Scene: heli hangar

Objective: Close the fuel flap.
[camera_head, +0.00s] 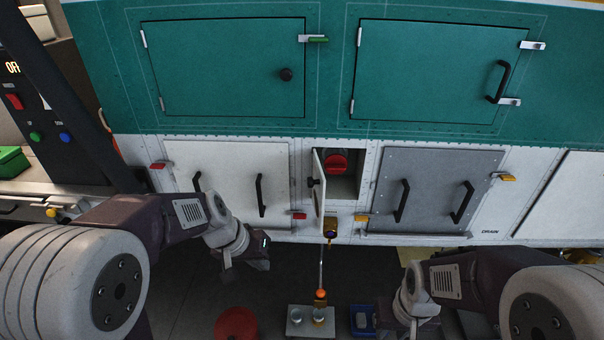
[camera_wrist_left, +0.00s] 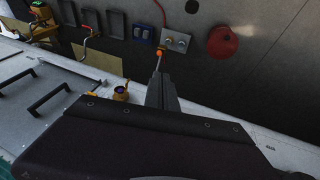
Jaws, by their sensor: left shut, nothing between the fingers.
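The fuel flap (camera_head: 318,196) is a small white door in the lower white panel, standing open and seen nearly edge-on, with a dark knob. Beside it is the open recess (camera_head: 352,187), with a red cap (camera_head: 336,163) inside. My left gripper (camera_head: 258,264) is below and left of the flap, apart from it, in front of the panel's lower edge. In the left wrist view its fingers (camera_wrist_left: 161,92) are shut with nothing between them. The flap cannot be made out in that view. My right wrist is at the lower right in the head view; its fingers cannot be made out.
A light hatch (camera_head: 228,183) and a grey hatch (camera_head: 428,190) with black handles flank the recess. A brass fitting with a blue centre (camera_head: 330,228) sticks out below the flap. An orange-tipped rod (camera_head: 320,294), a red round object (camera_head: 236,324) and a blue tray (camera_head: 363,332) are lower down.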

